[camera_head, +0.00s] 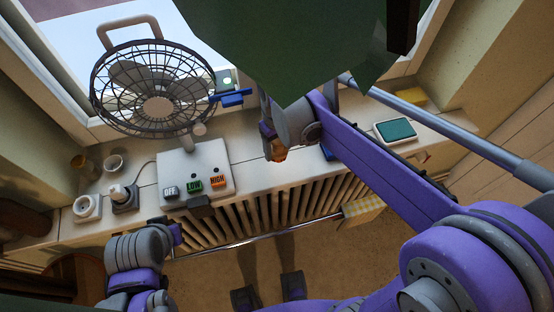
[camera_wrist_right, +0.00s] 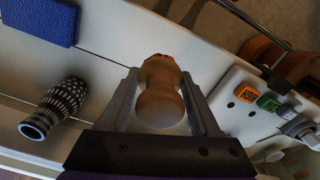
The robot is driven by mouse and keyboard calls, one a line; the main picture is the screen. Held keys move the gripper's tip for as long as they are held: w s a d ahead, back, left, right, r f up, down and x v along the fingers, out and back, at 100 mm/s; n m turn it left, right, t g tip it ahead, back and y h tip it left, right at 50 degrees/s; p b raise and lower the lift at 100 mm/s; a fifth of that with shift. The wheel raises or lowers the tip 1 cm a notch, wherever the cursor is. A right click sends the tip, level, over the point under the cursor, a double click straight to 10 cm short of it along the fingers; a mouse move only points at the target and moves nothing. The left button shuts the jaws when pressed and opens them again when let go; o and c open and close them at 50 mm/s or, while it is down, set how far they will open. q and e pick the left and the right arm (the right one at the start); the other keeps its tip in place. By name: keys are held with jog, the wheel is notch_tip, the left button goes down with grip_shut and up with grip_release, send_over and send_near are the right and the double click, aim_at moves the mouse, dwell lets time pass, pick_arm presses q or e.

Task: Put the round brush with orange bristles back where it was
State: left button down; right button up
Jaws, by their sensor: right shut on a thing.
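My right gripper (camera_head: 270,132) is over the white sill in the head view, to the right of the fan base. In the right wrist view the gripper (camera_wrist_right: 159,80) is shut on a rounded, light-wood piece (camera_wrist_right: 162,97), the brush handle. An orange-brown edge shows at its far end; the bristles are mostly hidden. In the head view only a small orange-brown part of the brush (camera_head: 278,154) shows below the gripper. My left arm is at the lower left of the head view; its fingers cannot be made out.
A caged fan (camera_head: 157,88) stands on a white base (camera_head: 172,171) with labelled buttons. A black-and-white patterned vase (camera_wrist_right: 55,107) lies or leans near a blue block (camera_wrist_right: 40,20). A green sheet-like shape (camera_head: 290,45) covers the top of the head view. A radiator grille (camera_head: 285,203) lies below.

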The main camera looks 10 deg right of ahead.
aim_at(278, 167)
notch_tip(278, 167, down, 7)
jog(key=shift+f, duration=0.1)
jog(key=o, duration=1.2)
notch_tip(278, 167, up, 12)
jog(key=shift+f+p, duration=0.1)
jog(key=shift+p, duration=0.25)
jog(key=shift+s+d, duration=0.2)
jog(key=shift+s, duration=0.15)
jog(key=s+d+f+m+t, duration=0.1)
jog(key=s+d+f, duration=0.1)
jog(key=s, duration=0.2)
jog(key=s+d+f+m+t, duration=0.1)
jog(key=s+d+f+t, duration=0.1)
jog(key=s, duration=0.2)
jog(key=s+d+f+m+t, duration=0.2)
jog(key=s, duration=0.3)
jog(key=shift+s+d+f, duration=0.1)
jog(key=shift+d+f, duration=0.05)
jog(key=shift+f, duration=0.05)
